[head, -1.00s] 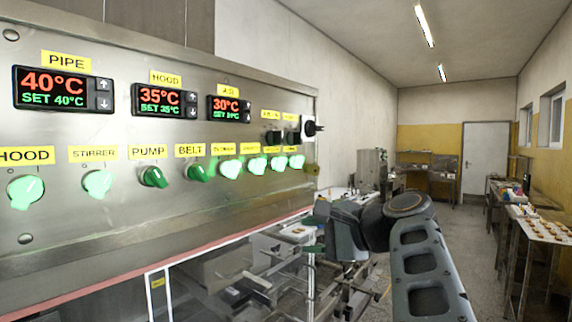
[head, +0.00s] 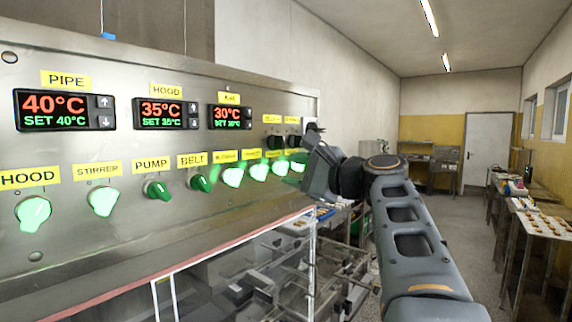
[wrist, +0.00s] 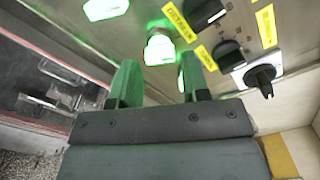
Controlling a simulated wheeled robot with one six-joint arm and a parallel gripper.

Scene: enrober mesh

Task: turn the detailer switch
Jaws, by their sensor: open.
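The detailer switch (wrist: 160,49) is a lit green knob beside the yellow DETAILER label (wrist: 178,21) in the wrist view. In the head view I take it as the second-to-last lit knob (head: 280,168) of the lower row, just left of my gripper. My gripper (wrist: 156,72) is open and empty, with its two green-lit fingers pointing at the panel. The knob shows just beyond and between the fingertips; I cannot tell whether they touch it. Another lit knob (wrist: 184,82) is partly hidden by the right finger.
The steel control panel (head: 120,220) carries more knobs, such as the belt knob (head: 201,183), and temperature displays (head: 65,110). Black knobs (wrist: 228,52) sit close above the green row. A glass-sided machine (head: 240,285) lies below. The aisle (head: 455,230) on the right is clear.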

